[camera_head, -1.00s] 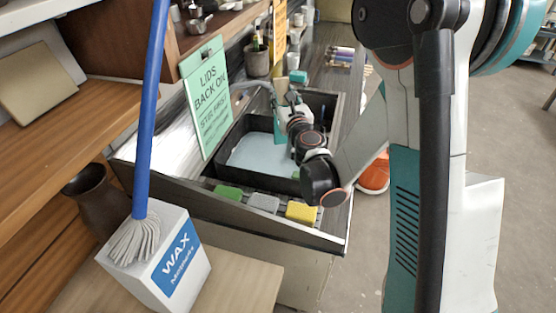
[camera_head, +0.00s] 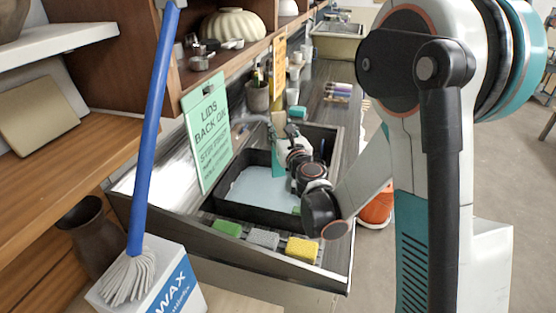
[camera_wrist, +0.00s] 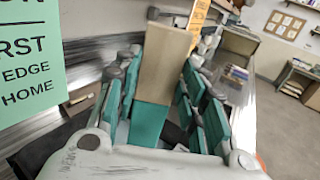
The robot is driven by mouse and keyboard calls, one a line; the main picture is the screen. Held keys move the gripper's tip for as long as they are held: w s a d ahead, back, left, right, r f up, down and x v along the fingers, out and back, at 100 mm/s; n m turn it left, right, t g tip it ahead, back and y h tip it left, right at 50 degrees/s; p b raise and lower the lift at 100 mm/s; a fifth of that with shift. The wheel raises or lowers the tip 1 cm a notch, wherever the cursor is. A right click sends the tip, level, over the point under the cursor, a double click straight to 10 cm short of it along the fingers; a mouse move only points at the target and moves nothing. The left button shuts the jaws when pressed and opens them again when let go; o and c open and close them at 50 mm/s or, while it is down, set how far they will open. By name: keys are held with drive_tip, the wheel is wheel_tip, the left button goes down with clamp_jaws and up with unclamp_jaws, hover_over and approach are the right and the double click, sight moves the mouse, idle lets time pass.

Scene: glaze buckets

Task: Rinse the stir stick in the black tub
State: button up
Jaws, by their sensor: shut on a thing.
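The black tub (camera_head: 262,217) sits in the bench's sink-like recess and holds pale blue liquid. My gripper (camera_head: 291,140) is above the tub's back right part. It is shut on the stir stick (camera_head: 279,122), a flat tan strip with a teal part. In the wrist view the stick (camera_wrist: 163,65) stands between the teal finger pads of my gripper (camera_wrist: 163,95), tan end away from the palm. My arm hides part of the tub's right side. I cannot tell whether the stick's lower end touches the liquid.
A green sign (camera_head: 207,131) stands at the tub's left. Green (camera_head: 228,228), grey (camera_head: 264,239) and yellow (camera_head: 302,250) sponges lie on the front ledge. A grey pot (camera_head: 257,97) stands behind.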

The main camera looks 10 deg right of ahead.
drive_tip(key=w+n+y+b, duration=0.1)
drive_tip(key=w+y+b, duration=0.1)
drive_tip(key=b, duration=0.2)
drive_tip(key=shift+w+a, duration=0.1)
drive_tip(key=shift+w, duration=0.25)
drive_tip(key=y+b, duration=0.1)
drive_tip(key=w+r+n+y+b, duration=0.1)
drive_tip(key=b, duration=0.1)
drive_tip(key=shift+a+r+n+g, duration=0.2)
drive_tip(key=shift+r+n+g, duration=0.1)
drive_tip(key=b, duration=1.1)
hover_over(279, 173)
drive_tip(key=w, duration=0.2)
wheel_tip(279, 173, down, 15)
drive_tip(key=shift+s+a+f, duration=0.1)
drive_tip(key=shift+a+f, duration=0.05)
drive_tip(key=shift+f, duration=1.05)
drive_tip(key=shift+s+a+f, duration=0.1)
drive_tip(key=shift+f, duration=1.1)
